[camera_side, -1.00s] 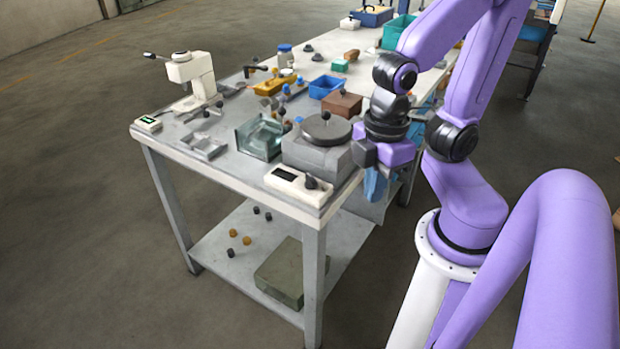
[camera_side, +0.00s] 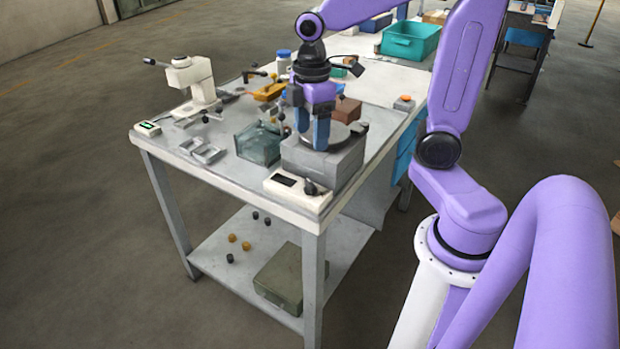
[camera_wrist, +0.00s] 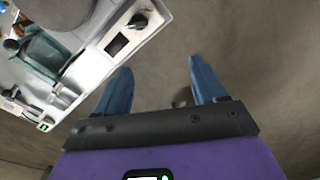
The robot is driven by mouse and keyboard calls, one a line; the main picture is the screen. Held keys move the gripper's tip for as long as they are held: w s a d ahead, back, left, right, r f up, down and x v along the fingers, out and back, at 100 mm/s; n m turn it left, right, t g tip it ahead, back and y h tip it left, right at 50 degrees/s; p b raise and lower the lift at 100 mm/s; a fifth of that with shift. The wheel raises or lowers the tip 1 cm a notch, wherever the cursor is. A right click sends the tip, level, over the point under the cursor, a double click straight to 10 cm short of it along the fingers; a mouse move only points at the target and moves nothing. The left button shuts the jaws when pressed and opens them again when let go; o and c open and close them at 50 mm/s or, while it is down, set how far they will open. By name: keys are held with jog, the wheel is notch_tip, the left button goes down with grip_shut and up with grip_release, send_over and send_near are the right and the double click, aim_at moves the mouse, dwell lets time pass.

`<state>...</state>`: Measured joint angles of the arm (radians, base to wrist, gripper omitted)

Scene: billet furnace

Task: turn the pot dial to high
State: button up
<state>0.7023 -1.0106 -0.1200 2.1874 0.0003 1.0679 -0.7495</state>
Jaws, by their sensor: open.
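The dial is a dark knob (camera_side: 311,188) on the right end of a white control box (camera_side: 280,190) at the table's front corner. The wrist view shows the knob (camera_wrist: 138,21) beside a dark display, beyond my left-hand fingertip. The grey pot unit (camera_side: 325,168) stands just behind the box; my gripper hides part of its round dark top. My gripper (camera_side: 310,138) points down with blue fingers apart and empty, overlapping the pot in the side view. In the wrist view, bare floor shows between the fingertips (camera_wrist: 160,68). I cannot read the dial's setting.
A glass tank (camera_side: 258,146) stands left of the pot. A brown block (camera_side: 346,109) and an orange-topped button box (camera_side: 404,103) sit behind. A white press-like device (camera_side: 190,80) is at the far left.

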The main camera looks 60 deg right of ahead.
aim_at(310, 183)
jog(key=w+d, duration=0.3)
jog(key=d, duration=0.1)
notch_tip(310, 183, down, 17)
jog(key=shift+s+r, duration=0.15)
dwell(0.6)
jog(key=shift+c, duration=0.3)
jog(key=c, duration=1)
